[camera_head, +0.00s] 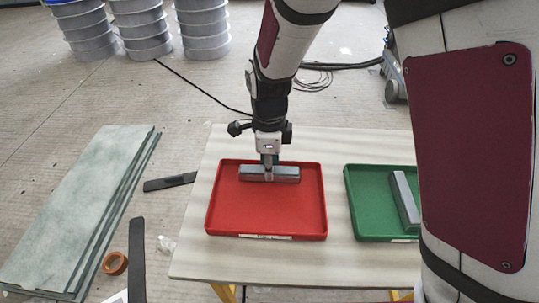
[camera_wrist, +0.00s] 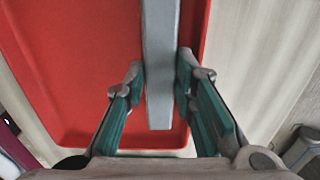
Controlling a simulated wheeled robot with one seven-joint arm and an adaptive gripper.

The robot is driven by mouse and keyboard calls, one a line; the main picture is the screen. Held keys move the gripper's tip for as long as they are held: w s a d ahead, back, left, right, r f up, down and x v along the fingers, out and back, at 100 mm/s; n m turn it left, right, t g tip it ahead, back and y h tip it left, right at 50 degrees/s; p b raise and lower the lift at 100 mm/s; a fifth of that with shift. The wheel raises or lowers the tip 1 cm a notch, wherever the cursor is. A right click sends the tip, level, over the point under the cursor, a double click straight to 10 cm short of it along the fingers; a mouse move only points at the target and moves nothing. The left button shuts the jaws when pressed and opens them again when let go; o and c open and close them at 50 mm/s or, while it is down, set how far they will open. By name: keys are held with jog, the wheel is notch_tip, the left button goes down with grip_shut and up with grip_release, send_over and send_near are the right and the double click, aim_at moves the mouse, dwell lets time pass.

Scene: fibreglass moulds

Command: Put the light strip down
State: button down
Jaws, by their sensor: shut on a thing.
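The light strip (camera_head: 284,173) is a grey bar with a pale top. It lies across the far part of the red tray (camera_head: 265,212) in the head view. My gripper (camera_head: 269,168) points down over the strip and is shut on it near its middle. In the wrist view the light strip (camera_wrist: 160,70) runs between the two teal fingers of my gripper (camera_wrist: 160,98), with the red tray (camera_wrist: 70,60) below it. I cannot tell whether the strip touches the tray floor.
A green tray (camera_head: 366,222) stands to the right on the same pale table (camera_head: 197,262) and holds another grey bar (camera_head: 403,200). Greenish boards (camera_head: 85,200) lie on the floor at left, with dark strips and an orange tape roll (camera_head: 115,263) nearby. Bucket stacks stand at the back.

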jog(key=c, duration=1.6)
grip_release()
jog(key=shift+f, duration=0.1)
jog(key=s+d+r+n+p, duration=0.2)
jog(key=d+r, duration=0.1)
jog(key=r, duration=0.6)
jog(key=s+d+r+n+p, duration=0.1)
jog(key=d+r+p, duration=0.1)
jog(key=r, duration=0.7)
jog(key=s+d+r+n, duration=0.2)
jog(key=s+d+n, duration=0.3)
jog(key=s, duration=0.3)
jog(key=s+d+r+n+t, duration=0.1)
jog(key=s+d+r+n, duration=0.1)
jog(key=s+d+n, duration=0.3)
jog(key=s+d+r+n, duration=0.2)
jog(key=s+d+n, duration=0.3)
jog(key=s, duration=0.6)
